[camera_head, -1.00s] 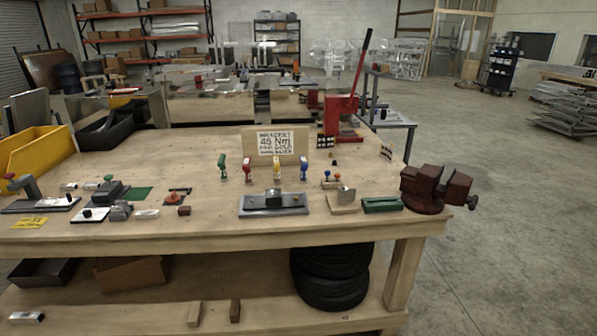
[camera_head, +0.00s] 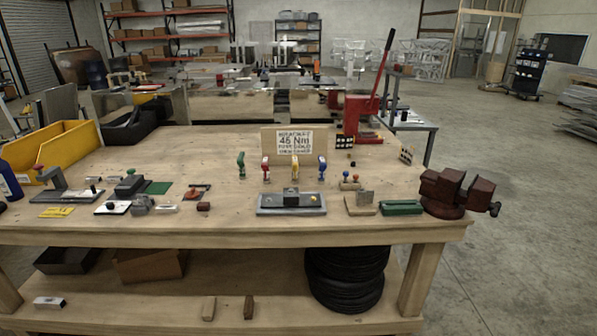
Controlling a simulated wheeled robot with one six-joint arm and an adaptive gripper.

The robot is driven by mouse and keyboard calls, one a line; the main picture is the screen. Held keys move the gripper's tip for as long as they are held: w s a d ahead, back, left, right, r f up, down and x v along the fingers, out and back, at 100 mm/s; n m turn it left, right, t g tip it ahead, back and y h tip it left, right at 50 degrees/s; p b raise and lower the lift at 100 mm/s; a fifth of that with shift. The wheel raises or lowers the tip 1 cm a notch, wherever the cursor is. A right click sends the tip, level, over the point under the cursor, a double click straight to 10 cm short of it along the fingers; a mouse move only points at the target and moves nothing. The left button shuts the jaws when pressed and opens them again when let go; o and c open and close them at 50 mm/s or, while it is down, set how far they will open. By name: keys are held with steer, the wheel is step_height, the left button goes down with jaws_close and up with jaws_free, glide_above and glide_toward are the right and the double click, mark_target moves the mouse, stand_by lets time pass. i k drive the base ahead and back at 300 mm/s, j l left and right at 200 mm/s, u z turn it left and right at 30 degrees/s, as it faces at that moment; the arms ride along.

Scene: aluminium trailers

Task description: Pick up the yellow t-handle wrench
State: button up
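The yellow t-handle wrench (camera_head: 295,169) stands upright on the wooden workbench (camera_head: 225,222), in a row of similar wrenches. A red one (camera_head: 265,169) is to its left and a blue one (camera_head: 322,167) to its right. A green one (camera_head: 241,165) is at the left end of the row. The row stands in front of a board with a "45 Nm" sign (camera_head: 295,142). My gripper is not in view.
A grey metal fixture (camera_head: 265,210) lies in front of the wrenches, near the bench's front edge. A dark red vise (camera_head: 446,192) is at the right corner. Yellow bins (camera_head: 62,148) stand at the left. Open concrete floor (camera_head: 520,230) lies to the right.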

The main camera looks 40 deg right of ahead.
mark_target(295, 165)
steer(key=i+l+z, duration=0.3)
steer(key=i+z, duration=0.35)
steer(key=k+j+z, duration=0.1)
steer(key=j, duration=0.25)
steer(key=k+j+z, duration=0.1)
steer(key=j, duration=0.25)
steer(key=k+j+z, duration=0.1)
steer(key=j, duration=0.25)
steer(key=k+j+z, duration=0.1)
steer(key=j, duration=0.25)
steer(key=k+j+z, duration=0.1)
steer(key=k+j, duration=0.15)
steer(key=i+j, duration=0.1)
steer(key=i, duration=0.05)
